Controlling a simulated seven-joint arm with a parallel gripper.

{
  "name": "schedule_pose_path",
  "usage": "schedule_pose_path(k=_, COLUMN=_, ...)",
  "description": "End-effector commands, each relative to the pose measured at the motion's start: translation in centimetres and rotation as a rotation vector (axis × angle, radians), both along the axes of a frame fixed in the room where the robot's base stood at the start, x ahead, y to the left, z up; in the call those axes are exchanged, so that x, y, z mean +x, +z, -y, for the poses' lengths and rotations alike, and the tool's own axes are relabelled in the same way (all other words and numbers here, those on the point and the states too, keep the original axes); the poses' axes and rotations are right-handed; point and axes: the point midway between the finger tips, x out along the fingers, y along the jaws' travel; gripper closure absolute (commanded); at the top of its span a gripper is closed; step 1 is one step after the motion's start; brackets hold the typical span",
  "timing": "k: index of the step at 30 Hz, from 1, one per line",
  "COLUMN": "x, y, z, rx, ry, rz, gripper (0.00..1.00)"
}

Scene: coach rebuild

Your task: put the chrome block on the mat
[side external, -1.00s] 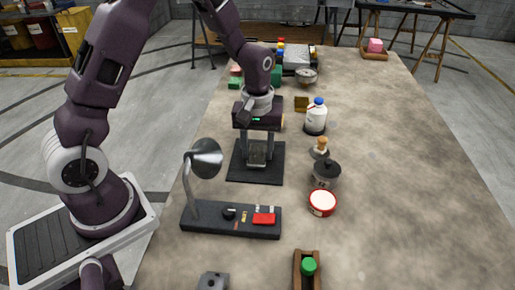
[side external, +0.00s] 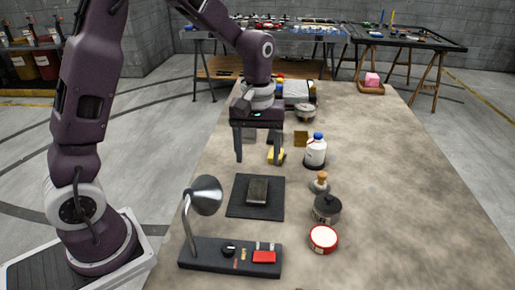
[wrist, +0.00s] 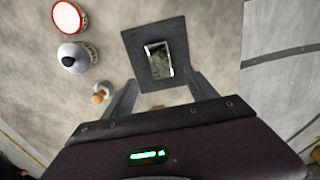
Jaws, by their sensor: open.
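The chrome block (side external: 257,189) lies on the dark square mat (side external: 238,199), inside its edges. My gripper (side external: 258,161) is open and empty, raised above the table and behind the mat in the side view. In the wrist view my gripper's fingers (wrist: 163,80) are spread wide, apart from the block.
A lamp on a dark base (side external: 230,255) stands in front of the mat. To the right are a red-and-white tin (side external: 323,238), a dark-lidded pot (side external: 327,208), a wooden-handled stamp (side external: 319,183) and a white bottle (side external: 315,153). A yellow block (side external: 276,156) lies near my right finger.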

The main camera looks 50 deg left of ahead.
Motion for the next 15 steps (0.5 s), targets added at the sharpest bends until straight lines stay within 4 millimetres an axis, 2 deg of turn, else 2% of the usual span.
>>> schedule_pose_path(k=3, x=0.0, y=1.5, z=0.0, rx=0.001, ry=0.000, rz=0.001, gripper=0.33)
schedule_pose_path(k=8, x=-0.1, y=2.2, z=0.0, rx=0.000, ry=-0.003, rz=0.001, gripper=0.33)
schedule_pose_path(k=10, x=-0.7, y=3.2, z=0.2, rx=-0.002, ry=-0.029, rz=0.022, gripper=0.33)
schedule_pose_path(k=13, x=-3.6, y=6.9, z=1.1, rx=-0.004, ry=-0.143, rz=0.102, gripper=0.33)
schedule_pose_path(k=15, x=-7.1, y=9.6, z=1.9, rx=0.006, ry=-0.264, rz=0.181, gripper=0.33)
